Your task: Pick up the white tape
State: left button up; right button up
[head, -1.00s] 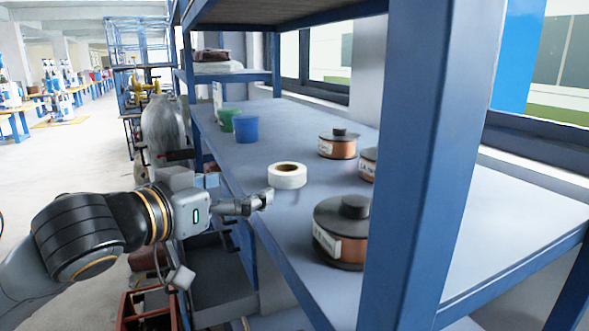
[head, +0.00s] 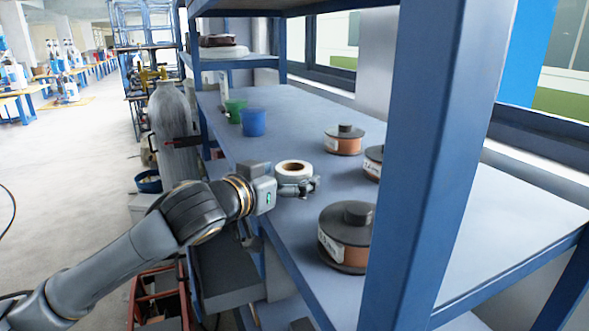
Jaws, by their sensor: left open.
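The white tape (head: 294,168) is a roll with a brown core, lying flat on the blue-grey shelf (head: 295,120) near its front edge. My left gripper (head: 312,186) is at the near side of the tape, over the shelf, and its fingers cover the lower front of the roll. The gripper is open. I cannot tell whether the fingers touch the tape. My right gripper is not in view.
Several copper-coloured spools with black tops (head: 346,236) stand right of the tape. A blue cup (head: 253,122) and a green cup (head: 235,109) stand further back. A blue post (head: 418,170) rises at the right front. The shelf between tape and cups is clear.

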pick_arm(q)
jog(key=shift+s+a, duration=0.1)
jog(key=shift+s, duration=0.05)
jog(key=c, duration=1.3)
jog(key=shift+o, duration=0.2)
